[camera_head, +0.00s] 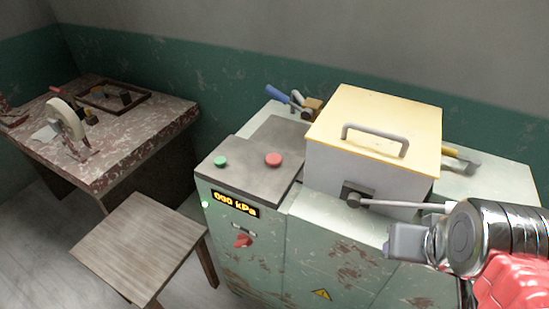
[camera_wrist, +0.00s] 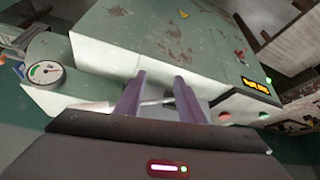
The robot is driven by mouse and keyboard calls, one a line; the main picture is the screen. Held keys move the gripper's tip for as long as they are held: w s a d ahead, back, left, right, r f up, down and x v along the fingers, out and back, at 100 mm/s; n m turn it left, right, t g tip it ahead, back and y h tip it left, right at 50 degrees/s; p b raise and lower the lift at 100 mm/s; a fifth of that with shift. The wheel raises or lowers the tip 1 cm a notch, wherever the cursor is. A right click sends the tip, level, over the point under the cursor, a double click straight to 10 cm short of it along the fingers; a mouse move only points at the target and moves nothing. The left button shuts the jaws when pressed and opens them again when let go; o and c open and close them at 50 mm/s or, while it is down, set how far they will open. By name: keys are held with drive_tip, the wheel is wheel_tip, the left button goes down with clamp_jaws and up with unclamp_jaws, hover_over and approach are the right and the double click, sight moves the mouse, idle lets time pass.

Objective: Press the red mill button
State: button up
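The red button (camera_head: 273,159) sits on the dark top plate of the pale green mill, right of a green button (camera_head: 220,161). In the wrist view, the red button (camera_wrist: 224,116) and the green button (camera_wrist: 263,115) show small at the right. My gripper (camera_head: 392,243) is in front of the mill's right part, well right of the red button and apart from it. In the wrist view, the fingers of my gripper (camera_wrist: 160,76) stand apart, with a pale lever rod visible between them. I cannot tell whether they touch the rod.
A box with a yellow lid and handle (camera_head: 373,118) stands right of the buttons. A lever (camera_head: 400,204) juts from its front. A display (camera_head: 235,204) reads 090 kPa. A stool (camera_head: 140,245) and a worn table (camera_head: 150,130) stand left. Tools lie behind the box.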

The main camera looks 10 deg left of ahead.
drive_tip(key=shift+c, duration=0.6)
clamp_jaws()
idle(1.0)
